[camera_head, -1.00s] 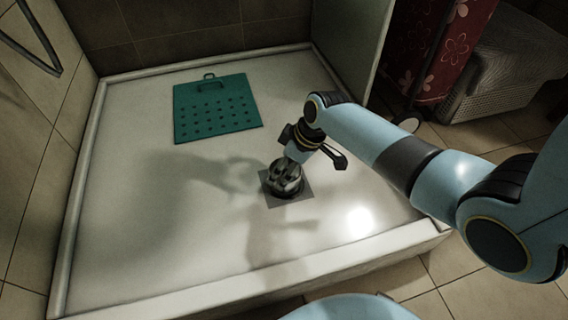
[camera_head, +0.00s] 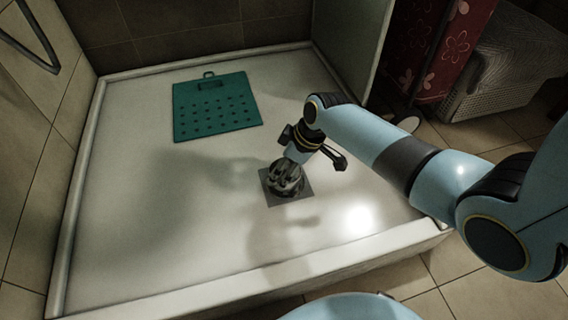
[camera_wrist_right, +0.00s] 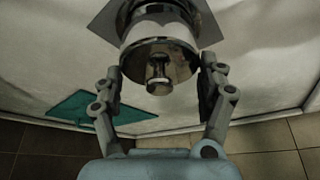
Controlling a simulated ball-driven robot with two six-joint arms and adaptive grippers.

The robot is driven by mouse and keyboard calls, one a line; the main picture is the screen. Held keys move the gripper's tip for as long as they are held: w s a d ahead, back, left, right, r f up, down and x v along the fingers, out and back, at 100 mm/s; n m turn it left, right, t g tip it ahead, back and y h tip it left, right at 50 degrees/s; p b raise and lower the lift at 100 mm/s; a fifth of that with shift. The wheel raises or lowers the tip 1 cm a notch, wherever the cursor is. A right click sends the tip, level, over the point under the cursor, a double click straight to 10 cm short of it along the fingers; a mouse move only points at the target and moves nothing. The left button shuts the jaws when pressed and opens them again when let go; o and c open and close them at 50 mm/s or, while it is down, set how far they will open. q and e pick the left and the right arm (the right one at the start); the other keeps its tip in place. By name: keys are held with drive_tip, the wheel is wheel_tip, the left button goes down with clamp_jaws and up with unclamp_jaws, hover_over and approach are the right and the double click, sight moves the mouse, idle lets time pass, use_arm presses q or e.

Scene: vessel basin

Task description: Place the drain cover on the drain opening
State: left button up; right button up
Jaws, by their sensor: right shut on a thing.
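The drain cover (camera_head: 285,187) is a shiny round metal piece. In the right wrist view the drain cover (camera_wrist_right: 160,60) shows as a chrome cylinder with a small knob facing the camera. My right gripper (camera_head: 287,176) points down and is shut on it. In the right wrist view the fingers of my right gripper (camera_wrist_right: 159,80) lie on both sides of it. The drain opening's grey square plate (camera_head: 304,188) lies in the shower floor directly beneath; it also shows in the right wrist view (camera_wrist_right: 207,22). The cover and gripper hide the opening itself, and I cannot tell whether the cover touches it.
A green perforated mat (camera_head: 216,108) with a handle lies flat behind and left of the drain. The white shower tray (camera_head: 150,235) has a raised rim and is otherwise clear. A wicker basket (camera_head: 500,85) and red flowered curtain (camera_head: 462,50) are outside at the back right.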

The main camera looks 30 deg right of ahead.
drive_tip(key=shift+f, duration=0.35)
drive_tip(key=o, duration=1.3)
drive_tip(key=shift+r, duration=0.1)
drive_tip(key=shift+o, duration=0.2)
drive_tip(key=v, duration=1.2)
